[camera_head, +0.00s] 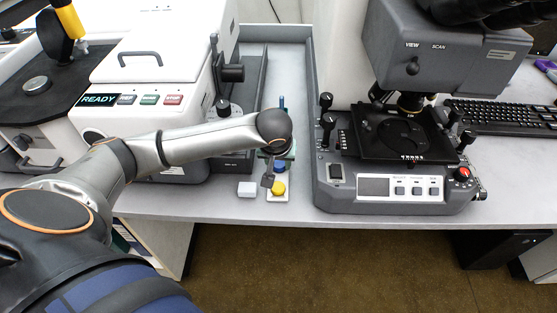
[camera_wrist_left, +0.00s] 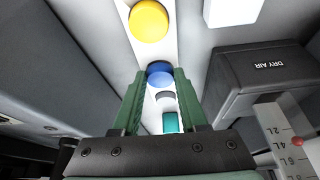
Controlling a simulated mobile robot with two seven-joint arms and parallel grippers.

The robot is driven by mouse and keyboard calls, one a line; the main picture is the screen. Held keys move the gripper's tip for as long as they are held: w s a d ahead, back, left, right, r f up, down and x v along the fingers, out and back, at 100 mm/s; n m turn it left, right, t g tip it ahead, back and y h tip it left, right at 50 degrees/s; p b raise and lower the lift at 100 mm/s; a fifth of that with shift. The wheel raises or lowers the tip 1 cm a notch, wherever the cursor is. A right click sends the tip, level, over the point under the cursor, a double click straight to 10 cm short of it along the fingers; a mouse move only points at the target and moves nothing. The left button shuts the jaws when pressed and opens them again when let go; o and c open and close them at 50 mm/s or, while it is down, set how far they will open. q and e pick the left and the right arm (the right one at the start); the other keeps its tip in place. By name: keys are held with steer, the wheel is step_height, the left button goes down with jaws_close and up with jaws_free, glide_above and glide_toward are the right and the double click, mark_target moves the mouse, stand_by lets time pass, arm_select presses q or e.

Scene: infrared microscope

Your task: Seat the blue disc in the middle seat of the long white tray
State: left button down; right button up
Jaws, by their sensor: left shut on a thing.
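The long white tray (camera_head: 285,198) lies near the table's front edge. A yellow disc (camera_head: 279,188) sits at its near end and also shows in the left wrist view (camera_wrist_left: 149,21). My left gripper (camera_wrist_left: 157,77) points down over the tray with its green fingers shut on the blue disc (camera_wrist_left: 160,73). The disc shows in the head view (camera_head: 280,166), beyond the yellow one. A grey round shape (camera_wrist_left: 165,96) and a teal piece (camera_wrist_left: 171,122) show between the fingers, in line with the tray. I cannot tell whether the blue disc touches the tray.
A dark box marked DRY AIR (camera_wrist_left: 262,70) and a scaled gauge (camera_wrist_left: 285,135) stand close by. The white instrument (camera_head: 165,75) is on the left, the grey microscope (camera_head: 400,195) on the right.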

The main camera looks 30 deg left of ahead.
arm_select(q)
steer(key=shift+f+p, duration=0.2)
steer(key=shift+p, duration=0.25)
arm_select(e)
steer(key=shift+r, duration=0.5)
arm_select(q)
steer(key=shift+r+p, duration=0.15)
steer(key=shift+p, duration=0.55)
arm_select(e)
steer(key=shift+r, duration=0.7)
arm_select(q)
steer(key=shift+f, duration=0.2)
arm_select(e)
steer(key=shift+r, duration=0.25)
arm_select(q)
jaws_free()
stand_by(0.6)
arm_select(e)
steer(key=shift+d+f, duration=0.1)
steer(key=shift+f, duration=0.05)
